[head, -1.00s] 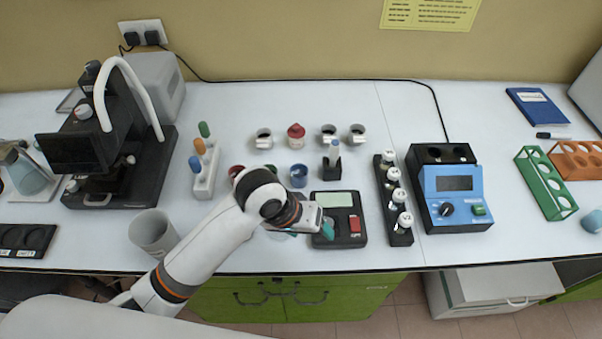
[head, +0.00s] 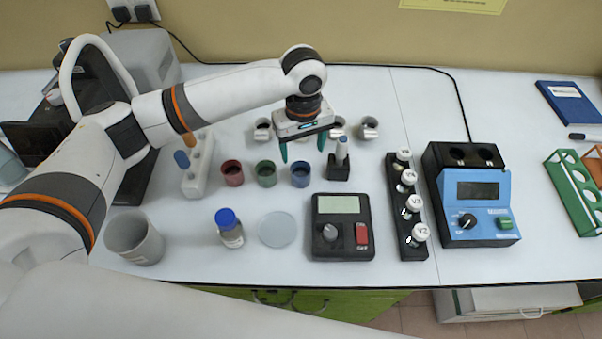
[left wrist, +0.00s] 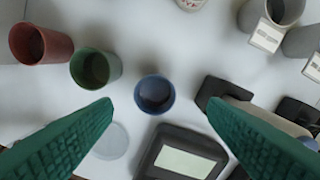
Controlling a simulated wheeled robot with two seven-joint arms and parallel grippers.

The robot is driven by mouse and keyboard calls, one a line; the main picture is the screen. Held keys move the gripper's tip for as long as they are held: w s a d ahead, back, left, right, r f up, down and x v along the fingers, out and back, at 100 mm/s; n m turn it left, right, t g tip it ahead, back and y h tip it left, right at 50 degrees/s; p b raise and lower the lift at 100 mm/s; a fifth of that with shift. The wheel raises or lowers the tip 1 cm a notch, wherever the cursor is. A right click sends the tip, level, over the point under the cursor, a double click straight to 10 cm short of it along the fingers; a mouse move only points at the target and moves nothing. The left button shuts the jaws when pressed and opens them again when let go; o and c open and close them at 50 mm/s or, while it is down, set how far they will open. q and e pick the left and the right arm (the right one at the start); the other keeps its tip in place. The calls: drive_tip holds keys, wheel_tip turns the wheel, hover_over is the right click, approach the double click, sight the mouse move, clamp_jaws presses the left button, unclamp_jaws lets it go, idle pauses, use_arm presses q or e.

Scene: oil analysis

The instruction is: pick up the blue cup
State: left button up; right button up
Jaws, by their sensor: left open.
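The blue cup (head: 300,174) stands upright on the white table, at the right end of a row with a green cup (head: 266,173) and a red cup (head: 232,173). In the left wrist view the blue cup (left wrist: 154,94) shows from above, its dark inside visible, ahead of and between the fingertips. My left gripper (head: 303,150) is open and empty above and slightly behind the blue cup, green fingers pointing down. Its fingers also show in the left wrist view (left wrist: 160,112), apart from the cup. My right gripper is out of view.
A black stand with a pen-like probe (head: 339,167) is close to the blue cup's right. A black scale (head: 341,245), a clear round dish (head: 277,230) and a blue-capped bottle (head: 229,228) lie in front. White labelled cups (head: 368,129) stand behind.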

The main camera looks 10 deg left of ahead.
sight(301, 170)
use_arm(q)
wheel_tip(301, 170, down, 3)
drive_tip(key=shift+r, duration=0.1)
drive_tip(key=f, duration=0.2)
drive_tip(key=f+p, duration=0.1)
drive_tip(key=f, duration=0.1)
drive_tip(key=shift+s+a+f+p, duration=0.1)
drive_tip(key=shift+s+a+p, duration=0.05)
drive_tip(key=shift+s+p, duration=0.2)
drive_tip(key=shift+f, duration=0.5)
drive_tip(key=c, duration=1.1)
